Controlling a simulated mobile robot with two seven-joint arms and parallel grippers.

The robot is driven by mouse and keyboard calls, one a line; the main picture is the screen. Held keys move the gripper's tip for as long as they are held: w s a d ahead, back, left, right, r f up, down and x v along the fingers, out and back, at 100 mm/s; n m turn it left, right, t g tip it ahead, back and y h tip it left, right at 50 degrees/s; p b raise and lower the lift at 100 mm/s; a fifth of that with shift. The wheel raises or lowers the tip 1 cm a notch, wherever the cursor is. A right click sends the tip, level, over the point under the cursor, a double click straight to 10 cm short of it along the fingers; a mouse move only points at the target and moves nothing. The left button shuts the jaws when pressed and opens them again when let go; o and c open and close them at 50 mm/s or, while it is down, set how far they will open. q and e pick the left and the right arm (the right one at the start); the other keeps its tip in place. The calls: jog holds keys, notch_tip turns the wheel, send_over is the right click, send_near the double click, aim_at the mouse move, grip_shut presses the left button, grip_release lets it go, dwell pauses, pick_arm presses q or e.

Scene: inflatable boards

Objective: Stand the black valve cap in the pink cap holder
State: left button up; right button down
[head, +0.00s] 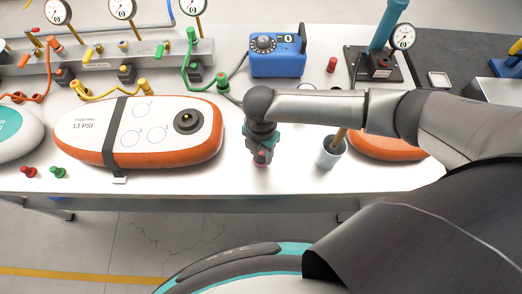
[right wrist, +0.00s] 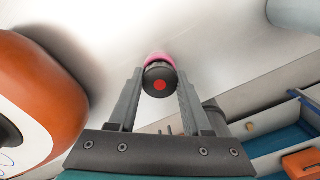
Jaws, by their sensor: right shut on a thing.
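The black valve cap (right wrist: 160,83), with a red dot on its end, is between the fingertips of my right gripper (right wrist: 160,76) in the right wrist view. The pink cap holder (right wrist: 157,57) shows as a pink rim just beyond the cap, lined up with it; whether the cap sits in it or just above cannot be told. In the head view my right gripper (head: 262,152) points down over the white table, and a small patch of the pink holder (head: 262,160) shows beneath it. The gripper hides the cap there. My left gripper is not in view.
An orange-and-white inflatable board (head: 90,150) with a black strap lies to the left. A grey cup (head: 331,153) stands right of the gripper. A blue box (head: 278,55) stands behind. Red (head: 28,171) and green (head: 58,172) caps lie near the front edge.

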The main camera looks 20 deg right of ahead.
aim_at(261, 153)
jog(key=shift+f, duration=0.1)
jog(key=shift+c, duration=1.7)
grip_release()
notch_tip(261, 153, up, 12)
jog(key=p, duration=0.2)
